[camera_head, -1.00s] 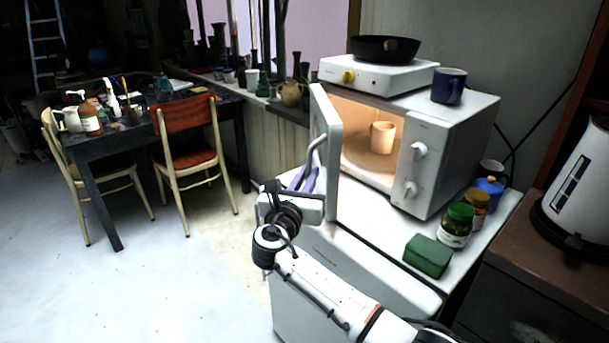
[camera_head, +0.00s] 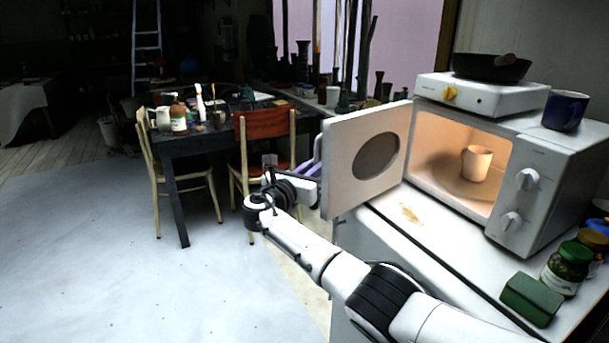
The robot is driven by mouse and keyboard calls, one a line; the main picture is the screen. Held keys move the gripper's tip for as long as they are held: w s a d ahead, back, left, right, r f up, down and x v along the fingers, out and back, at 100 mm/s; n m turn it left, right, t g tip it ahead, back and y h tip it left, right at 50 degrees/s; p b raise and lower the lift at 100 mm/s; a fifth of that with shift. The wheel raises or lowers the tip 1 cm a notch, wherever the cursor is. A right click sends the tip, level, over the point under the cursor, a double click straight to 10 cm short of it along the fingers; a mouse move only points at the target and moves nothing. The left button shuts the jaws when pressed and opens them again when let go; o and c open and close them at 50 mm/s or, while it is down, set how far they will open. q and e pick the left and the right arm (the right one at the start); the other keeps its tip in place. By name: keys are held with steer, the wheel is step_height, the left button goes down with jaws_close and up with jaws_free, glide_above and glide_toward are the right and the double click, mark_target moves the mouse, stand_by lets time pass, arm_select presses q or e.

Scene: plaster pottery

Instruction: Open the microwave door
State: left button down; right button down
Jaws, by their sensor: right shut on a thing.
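The white microwave (camera_head: 560,175) stands on a white cabinet at the right. Its door (camera_head: 340,150) stands wide open, swung out to the left, with its inner face and dark oval window towards me. The lit cavity holds a pale mug (camera_head: 476,163). My right gripper (camera_head: 310,165) is behind the door's free edge, on its outer side, shut on the door handle (camera_head: 312,160). The fingertips and most of the handle are partly hidden by the door. My left gripper is not in view.
A hot plate (camera_head: 480,97) with a dark pan (camera_head: 491,67) and a blue mug (camera_head: 565,110) stand on the microwave. A green block (camera_head: 531,299) and jars (camera_head: 567,268) sit on the cabinet's front right. Chairs and a dark table (camera_head: 180,150) stand behind my arm; the floor at left is clear.

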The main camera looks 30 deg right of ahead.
steer(key=shift+w, duration=0.65)
steer(key=c, duration=2.1)
jaws_free()
steer(key=p+v, duration=0.1)
steer(key=v, duration=0.9)
steer(key=shift+s, duration=0.1)
